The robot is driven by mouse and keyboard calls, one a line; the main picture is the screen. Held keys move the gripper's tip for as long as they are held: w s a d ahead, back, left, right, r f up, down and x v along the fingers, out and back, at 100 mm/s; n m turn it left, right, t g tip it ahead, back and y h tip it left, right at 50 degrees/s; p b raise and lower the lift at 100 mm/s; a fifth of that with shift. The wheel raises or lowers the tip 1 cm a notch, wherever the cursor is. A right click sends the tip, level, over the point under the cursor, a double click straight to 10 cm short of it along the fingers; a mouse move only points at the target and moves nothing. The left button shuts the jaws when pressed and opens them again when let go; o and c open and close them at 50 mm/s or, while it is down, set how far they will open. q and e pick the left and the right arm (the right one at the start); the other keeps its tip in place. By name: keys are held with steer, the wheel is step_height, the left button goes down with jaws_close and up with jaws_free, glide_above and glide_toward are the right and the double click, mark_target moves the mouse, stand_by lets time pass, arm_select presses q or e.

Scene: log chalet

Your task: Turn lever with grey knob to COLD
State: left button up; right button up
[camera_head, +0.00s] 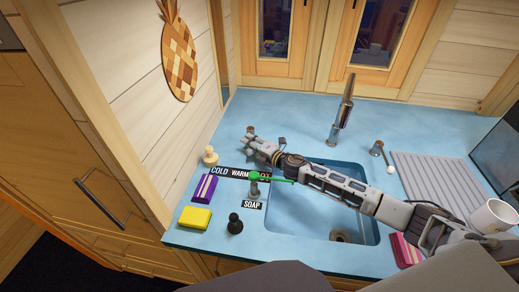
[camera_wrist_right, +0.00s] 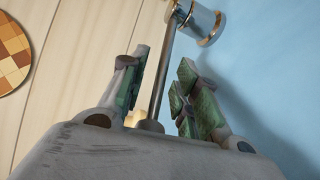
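The lever is a thin grey rod (camera_wrist_right: 163,75) on a metal cylinder base (camera_wrist_right: 203,25) in the right wrist view. Its rounded grey end (camera_wrist_right: 151,126) lies deep between the fingers of my right gripper (camera_wrist_right: 165,85). The fingers are open, one on each side of the rod, with gaps showing. In the head view my right gripper (camera_head: 252,144) is over the counter behind the label strip (camera_head: 232,172), which reads COLD, WARM and a partly covered HOT. The gripper hides most of the lever there. My left gripper is not in view.
My right arm crosses the sink (camera_head: 300,222).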

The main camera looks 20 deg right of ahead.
steer(key=shift+v, duration=5.25)
steer(key=shift+s+d, duration=0.3)
steer(key=shift+s, duration=0.3)
steer(key=shift+c, duration=0.5)
